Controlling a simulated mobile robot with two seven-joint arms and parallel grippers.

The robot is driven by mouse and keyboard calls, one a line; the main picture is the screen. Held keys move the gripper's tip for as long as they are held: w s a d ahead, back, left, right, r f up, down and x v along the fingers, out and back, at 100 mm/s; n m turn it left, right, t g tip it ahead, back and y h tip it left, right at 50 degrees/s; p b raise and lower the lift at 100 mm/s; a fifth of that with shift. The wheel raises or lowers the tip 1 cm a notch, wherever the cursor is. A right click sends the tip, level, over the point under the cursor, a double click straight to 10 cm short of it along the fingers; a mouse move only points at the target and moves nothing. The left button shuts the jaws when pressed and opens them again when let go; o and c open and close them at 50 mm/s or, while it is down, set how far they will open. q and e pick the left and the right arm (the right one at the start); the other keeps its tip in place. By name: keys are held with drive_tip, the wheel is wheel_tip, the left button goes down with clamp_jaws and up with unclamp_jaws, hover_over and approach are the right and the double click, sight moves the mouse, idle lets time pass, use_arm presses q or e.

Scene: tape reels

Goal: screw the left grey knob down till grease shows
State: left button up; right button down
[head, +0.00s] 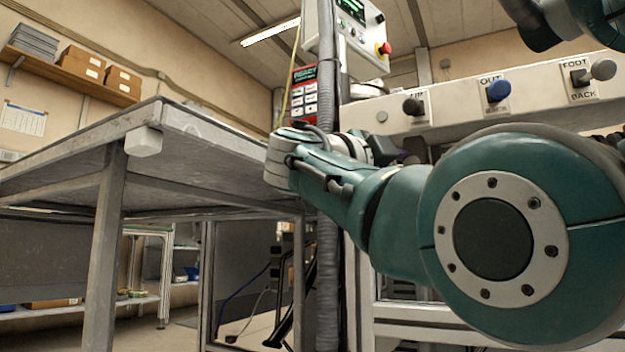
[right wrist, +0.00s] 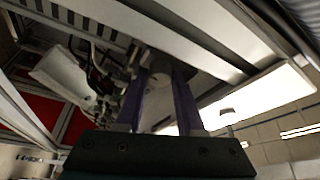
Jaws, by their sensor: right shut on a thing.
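In the right wrist view my right gripper (right wrist: 160,78) has its two purple-grey fingers closed on the sides of a pale grey rounded knob (right wrist: 158,92). The knob is dim and partly covered by the fingers, and I cannot tell its height or see any grease. In the head view my right arm reaches from the right toward the centre, and its wrist hides the gripper and the knob behind it. My left gripper is not in view.
A grey metal table (head: 200,150) stands at the left. A control box (head: 350,35) and a ribbed hose (head: 327,250) stand near my wrist.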

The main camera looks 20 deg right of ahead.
drive_tip(key=c, duration=0.5)
unclamp_jaws()
drive_tip(key=p+v, duration=0.3)
drive_tip(key=v, duration=0.7)
drive_tip(key=shift+p, duration=0.3)
drive_tip(key=shift+w+d, duration=0.1)
